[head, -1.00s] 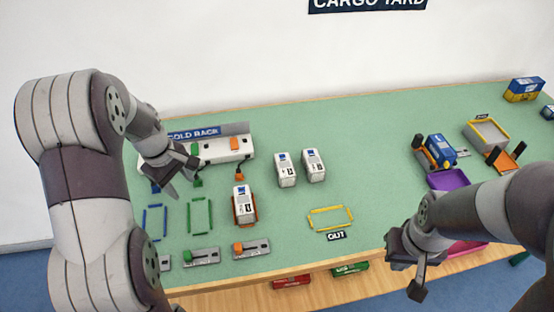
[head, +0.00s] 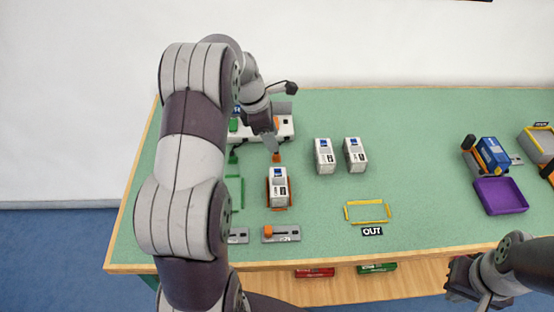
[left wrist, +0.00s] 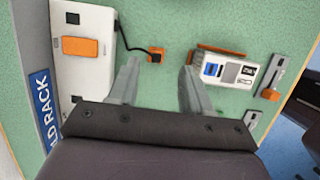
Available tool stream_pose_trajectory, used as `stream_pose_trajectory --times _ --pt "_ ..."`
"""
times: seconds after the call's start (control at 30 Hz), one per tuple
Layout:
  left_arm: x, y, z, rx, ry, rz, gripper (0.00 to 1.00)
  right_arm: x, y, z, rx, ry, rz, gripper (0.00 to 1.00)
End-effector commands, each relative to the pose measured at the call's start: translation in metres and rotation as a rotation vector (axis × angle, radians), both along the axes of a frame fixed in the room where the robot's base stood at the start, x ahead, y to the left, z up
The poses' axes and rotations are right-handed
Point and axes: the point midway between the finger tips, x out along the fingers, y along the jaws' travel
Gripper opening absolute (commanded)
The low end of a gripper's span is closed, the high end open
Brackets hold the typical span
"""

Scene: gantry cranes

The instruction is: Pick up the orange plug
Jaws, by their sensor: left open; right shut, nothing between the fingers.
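The orange plug (head: 277,158) lies on the green table in front of the white cold rack (head: 287,128), by the back end of a white container (head: 278,188). In the left wrist view the plug (left wrist: 156,54) has a black cable running to the rack. My left gripper (head: 273,147) is over the plug. In the left wrist view its open fingers (left wrist: 160,68) point towards the plug, which shows between and just beyond the tips. I cannot tell the height gap. My right gripper (head: 466,292) is shut and empty beyond the table's front edge.
An orange block (left wrist: 80,46) sits on the rack. The white container stands in an orange frame, close to one finger. Two more white containers (head: 340,156) stand to the right. A slider with an orange knob (head: 281,233) is near the front edge.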

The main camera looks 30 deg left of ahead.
Motion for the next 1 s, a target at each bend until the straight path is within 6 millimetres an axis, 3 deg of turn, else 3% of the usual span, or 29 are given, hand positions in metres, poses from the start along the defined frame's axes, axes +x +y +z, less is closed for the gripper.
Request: stream_pose_trajectory --times 0.3,0.53,0.6,0.7,1.0 --pt "0.008 -0.005 -0.048 -0.002 0.003 -0.003 0.49 0.0 0.0 -0.008 0.0 0.0 0.0 0.0" --pt "0.009 -0.006 -0.052 0.0 -0.001 -0.002 0.49 0.0 0.0 -0.008 0.0 0.0 0.0 0.0" --pt "0.009 -0.005 -0.052 0.0 -0.001 -0.002 0.26 0.0 0.0 -0.008 0.0 0.0 0.0 0.0" --pt "0.009 -0.006 -0.052 0.0 -0.001 -0.002 0.0 0.0 0.0 -0.008 0.0 0.0 0.0 0.0" --pt "0.009 -0.005 -0.051 0.0 -0.001 -0.002 0.0 0.0 0.0 -0.007 0.0 0.0 0.0 0.0"
